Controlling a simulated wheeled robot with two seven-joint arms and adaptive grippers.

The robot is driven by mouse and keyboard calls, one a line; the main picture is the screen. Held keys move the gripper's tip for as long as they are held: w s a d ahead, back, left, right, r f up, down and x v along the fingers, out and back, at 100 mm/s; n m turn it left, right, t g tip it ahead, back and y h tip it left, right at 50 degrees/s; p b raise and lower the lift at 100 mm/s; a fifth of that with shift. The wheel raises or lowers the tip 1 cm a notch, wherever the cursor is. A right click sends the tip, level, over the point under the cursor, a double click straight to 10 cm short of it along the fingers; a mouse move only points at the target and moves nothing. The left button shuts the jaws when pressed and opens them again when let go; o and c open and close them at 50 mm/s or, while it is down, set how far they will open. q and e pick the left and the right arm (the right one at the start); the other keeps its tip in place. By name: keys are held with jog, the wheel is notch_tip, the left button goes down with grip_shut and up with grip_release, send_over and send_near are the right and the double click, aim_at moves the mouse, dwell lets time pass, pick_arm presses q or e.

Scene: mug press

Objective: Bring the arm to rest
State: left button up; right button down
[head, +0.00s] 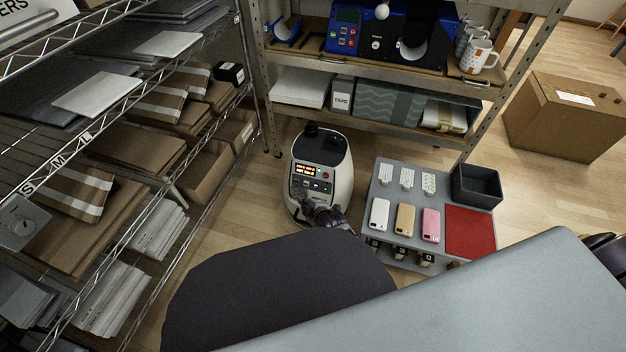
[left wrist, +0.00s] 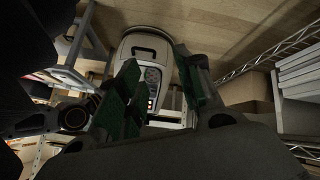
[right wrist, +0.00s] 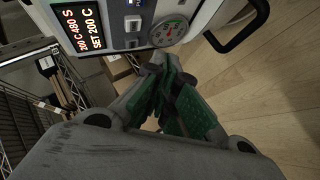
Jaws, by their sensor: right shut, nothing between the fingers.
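My right gripper (head: 324,212) is low in the head view, just in front of the white rounded machine (head: 322,170) with a lit red display. In the right wrist view the right gripper (right wrist: 168,72) has its green-padded fingers together with nothing between them. The machine's panel (right wrist: 130,25), with display and round gauge, is just beyond the fingertips; I cannot tell whether they touch. My left gripper (left wrist: 157,60) shows in the left wrist view with its green-padded fingers apart and empty. The white machine (left wrist: 147,50) is behind it. I cannot make out the left gripper in the head view.
A wire rack (head: 150,190) with boxes and envelopes stands at left. A metal shelf at the back holds a blue press (head: 345,38) and mugs (head: 480,57). A grey board (head: 385,203) with phone cases, a red mat (head: 470,232) and a dark bin (head: 476,187) lies right of the machine.

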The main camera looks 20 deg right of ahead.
jog(key=shift+d+r, duration=0.1)
